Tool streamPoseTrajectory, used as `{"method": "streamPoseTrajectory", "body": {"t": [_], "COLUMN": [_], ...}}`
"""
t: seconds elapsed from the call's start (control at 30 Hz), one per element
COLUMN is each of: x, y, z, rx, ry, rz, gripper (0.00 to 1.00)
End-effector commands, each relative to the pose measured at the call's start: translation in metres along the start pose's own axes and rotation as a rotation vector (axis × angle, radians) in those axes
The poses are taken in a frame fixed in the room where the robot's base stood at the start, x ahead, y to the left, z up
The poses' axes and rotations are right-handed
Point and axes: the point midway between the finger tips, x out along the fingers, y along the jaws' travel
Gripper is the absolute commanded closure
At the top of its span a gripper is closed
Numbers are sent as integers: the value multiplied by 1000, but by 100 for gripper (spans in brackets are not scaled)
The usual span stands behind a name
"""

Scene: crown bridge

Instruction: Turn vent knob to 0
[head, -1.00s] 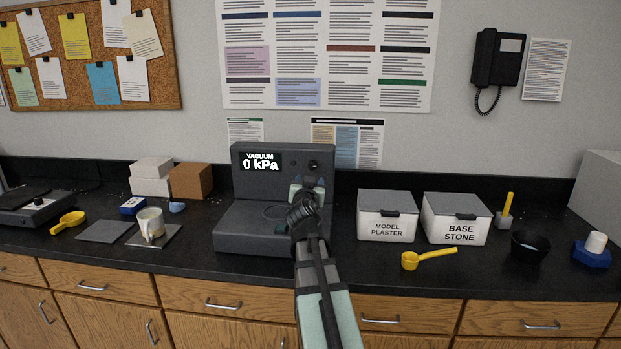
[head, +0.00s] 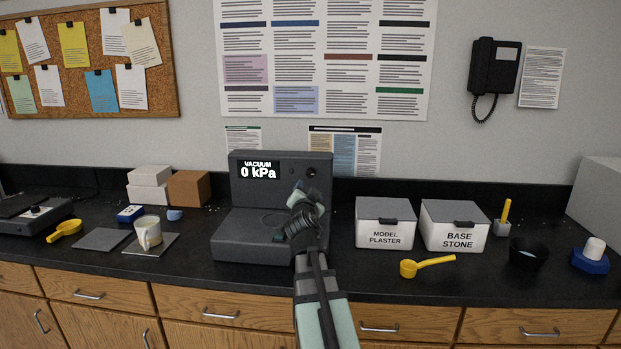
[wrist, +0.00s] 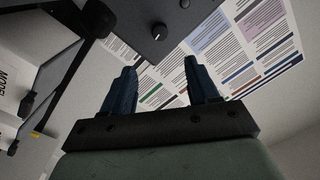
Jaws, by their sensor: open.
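The dark grey vacuum unit (head: 263,247) stands on the counter, and its display (head: 258,170) reads "VACUUM 0 kPa". A small round black knob (head: 311,173) shows on its upright panel, right of the display. The wrist view shows a round knob (wrist: 159,31) on the dark panel, ahead of and between my fingertips. I cannot read a pointer or scale on it. My gripper (wrist: 160,64) is open and empty, apart from the knob. In the head view my gripper (head: 299,190) is in front of the panel's right part and hides some of it.
The model plaster box (head: 385,236) and base stone box (head: 454,241) stand to the right of the unit. A yellow scoop (head: 427,264) lies before them. A pitcher (head: 147,232) and cardboard box (head: 188,188) are to the left. The wrist view shows a wall poster (wrist: 240,45).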

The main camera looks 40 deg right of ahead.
Motion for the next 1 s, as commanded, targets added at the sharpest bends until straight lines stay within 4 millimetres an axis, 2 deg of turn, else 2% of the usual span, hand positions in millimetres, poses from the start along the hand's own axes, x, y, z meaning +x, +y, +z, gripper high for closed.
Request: {"method": "streamPoseTrajectory", "body": {"t": [0.17,0.37,1.0], "x": [4,20,124], "y": [0,-1,-1], "z": [0,0,0], "rx": [41,39,37], "ry": [0,0,-1], "rz": [0,-1,0], "gripper": [41,41,41]}}
